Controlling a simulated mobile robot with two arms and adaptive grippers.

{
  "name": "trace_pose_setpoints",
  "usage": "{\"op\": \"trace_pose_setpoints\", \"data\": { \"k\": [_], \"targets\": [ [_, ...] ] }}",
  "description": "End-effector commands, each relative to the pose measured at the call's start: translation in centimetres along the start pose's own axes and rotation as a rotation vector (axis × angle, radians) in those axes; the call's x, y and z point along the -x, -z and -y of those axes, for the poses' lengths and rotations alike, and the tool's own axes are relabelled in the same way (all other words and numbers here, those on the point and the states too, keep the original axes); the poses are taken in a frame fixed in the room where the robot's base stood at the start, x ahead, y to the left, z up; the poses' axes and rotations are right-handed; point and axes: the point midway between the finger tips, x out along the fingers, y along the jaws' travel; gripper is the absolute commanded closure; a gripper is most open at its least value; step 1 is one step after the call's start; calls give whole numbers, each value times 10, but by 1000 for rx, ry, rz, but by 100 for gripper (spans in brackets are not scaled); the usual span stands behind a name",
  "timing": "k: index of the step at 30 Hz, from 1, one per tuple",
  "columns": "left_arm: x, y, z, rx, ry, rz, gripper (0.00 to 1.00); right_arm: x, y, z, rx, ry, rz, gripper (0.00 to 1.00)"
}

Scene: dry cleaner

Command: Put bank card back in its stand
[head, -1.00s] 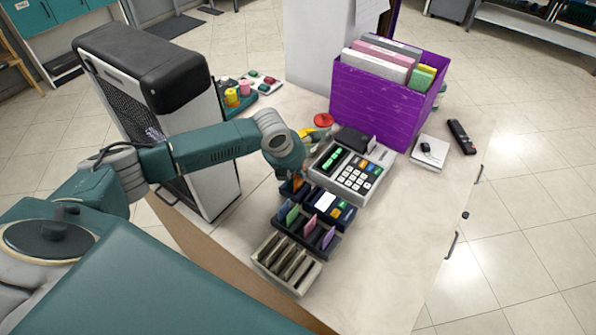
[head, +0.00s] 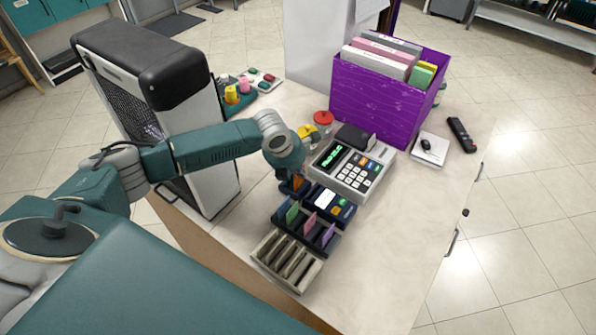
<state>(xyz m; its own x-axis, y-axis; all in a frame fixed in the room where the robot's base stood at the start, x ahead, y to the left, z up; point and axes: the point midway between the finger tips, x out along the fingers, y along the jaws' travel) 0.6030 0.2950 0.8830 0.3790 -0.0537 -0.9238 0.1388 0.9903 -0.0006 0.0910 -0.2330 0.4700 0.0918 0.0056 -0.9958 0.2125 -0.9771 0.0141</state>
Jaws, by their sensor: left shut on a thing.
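My left gripper (head: 294,178) points down over the counter, left of the card terminal. It is shut on a small orange card-like piece (head: 297,183), most likely the bank card, mostly hidden by the gripper and wrist. A dark stand (head: 326,246) with green, pink and purple cards upright in its slots is just in front of the gripper. A beige slotted rack (head: 287,262) stands nearer me, in front of the dark stand. I cannot tell whether the held piece touches anything below. My right gripper is not in view.
A dark blue card terminal (head: 331,204) and a grey keypad register (head: 352,168) stand right of the gripper. A purple file box (head: 385,105) is behind. A black-and-white cabinet (head: 160,110) stands left. Yellow and red items (head: 322,118) are behind the gripper. The counter's right front is clear.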

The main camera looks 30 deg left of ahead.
Motion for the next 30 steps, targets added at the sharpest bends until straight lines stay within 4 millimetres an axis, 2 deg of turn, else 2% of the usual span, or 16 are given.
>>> {"op": "trace_pose_setpoints", "data": {
  "k": [17,28,30],
  "targets": [
    [-14,6,0,0,0,0,100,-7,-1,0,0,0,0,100],
    [-14,6,0,0,0,0,100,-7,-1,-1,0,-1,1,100],
    [-14,6,0,0,0,0,84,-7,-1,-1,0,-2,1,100]
  ]
}}
